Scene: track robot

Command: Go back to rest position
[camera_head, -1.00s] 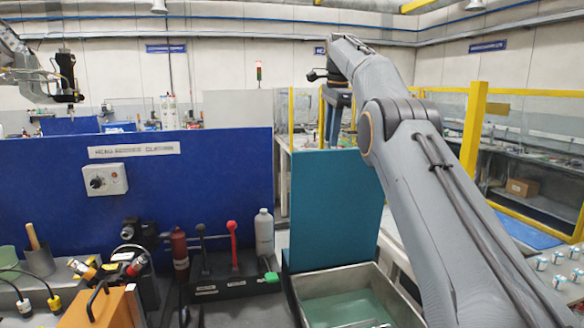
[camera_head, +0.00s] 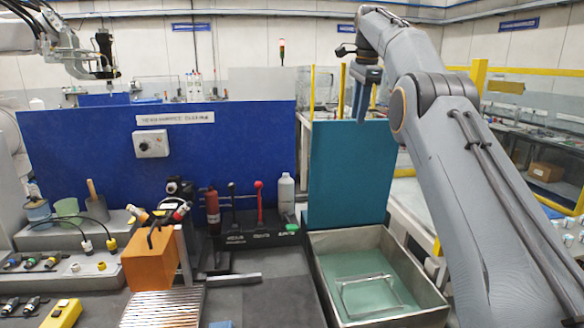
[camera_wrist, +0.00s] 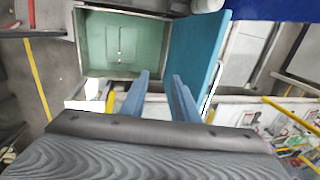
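My arm reaches up on the right of the head view and bends over at the top. My gripper (camera_head: 363,98) hangs from its end, pointing down in front of the yellow posts and above the teal panel. In the wrist view my gripper (camera_wrist: 160,84) shows two blue fingers with a clear gap and nothing between them. Past the fingertips lies a metal tray (camera_wrist: 82,45) with a greenish inside, and it also shows in the head view (camera_head: 433,297). A flat frame lies in the tray.
A teal panel (camera_head: 350,176) stands behind the tray, close beneath my gripper. A blue partition (camera_head: 250,155) runs to the left. An orange block (camera_head: 148,265), a red bottle (camera_head: 212,210) and a white bottle (camera_head: 286,194) stand on the bench. Another robot arm (camera_head: 62,42) hangs at upper left.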

